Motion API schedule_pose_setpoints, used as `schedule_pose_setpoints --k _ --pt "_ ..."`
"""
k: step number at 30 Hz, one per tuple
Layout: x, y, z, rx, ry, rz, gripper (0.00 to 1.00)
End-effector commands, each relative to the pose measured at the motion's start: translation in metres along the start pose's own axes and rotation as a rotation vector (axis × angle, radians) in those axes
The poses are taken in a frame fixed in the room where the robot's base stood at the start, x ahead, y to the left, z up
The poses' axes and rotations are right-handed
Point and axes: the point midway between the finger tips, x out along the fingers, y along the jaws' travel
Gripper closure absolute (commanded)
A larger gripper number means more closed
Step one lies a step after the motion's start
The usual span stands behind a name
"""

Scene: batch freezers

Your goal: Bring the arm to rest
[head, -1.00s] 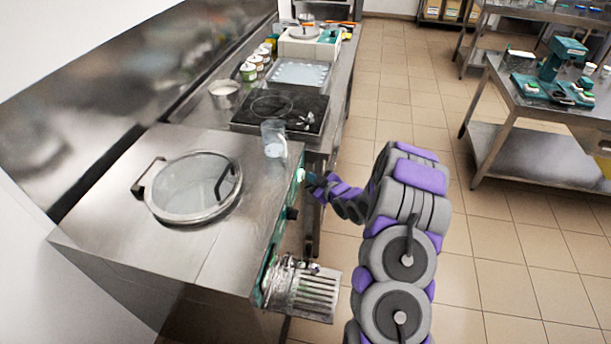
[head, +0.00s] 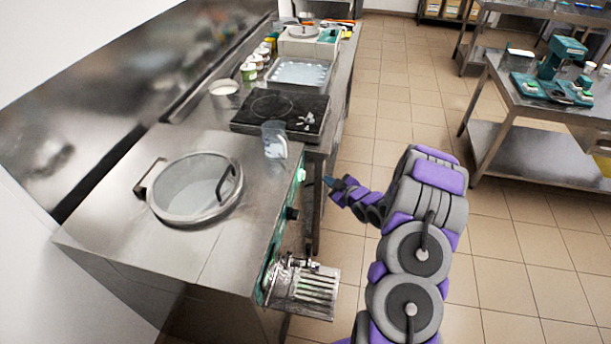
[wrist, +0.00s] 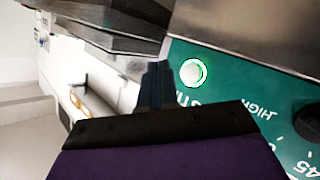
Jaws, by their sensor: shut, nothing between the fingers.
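My arm, grey and purple, stands at the right of the batch freezer in the head view. My gripper (head: 328,182) points left towards the freezer's front panel and is apart from it. Its dark fingers are closed together and empty; they also show in the wrist view (wrist: 155,85). Beyond the fingertips in the wrist view is the green control panel (wrist: 235,95) with a round, green-ringed white button (wrist: 193,72) and a dark knob (wrist: 308,122) partly cut off at the right edge.
The freezer's steel top (head: 125,235) holds a round clear lid (head: 195,188) and a clear jug (head: 274,140). A slatted metal shelf (head: 305,290) juts out at the front. A black hob (head: 280,110) sits behind. Tiled floor (head: 490,250) is free at right, before a steel table (head: 535,105).

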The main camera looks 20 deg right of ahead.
Motion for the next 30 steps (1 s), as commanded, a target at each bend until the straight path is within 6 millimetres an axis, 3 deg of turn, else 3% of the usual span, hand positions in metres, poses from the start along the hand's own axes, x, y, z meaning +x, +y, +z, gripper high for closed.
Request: schedule_pose_setpoints --k 10,17,23,30 --pt "0.001 0.001 -0.004 -0.002 -0.019 -0.005 1.0" --pt "-0.005 0.009 -0.037 -0.003 -0.182 -0.026 1.0" --pt "-0.028 0.009 -0.069 0.026 -0.377 -0.035 1.0" --pt "-0.078 -0.004 -0.107 0.093 -0.599 -0.036 1.0"
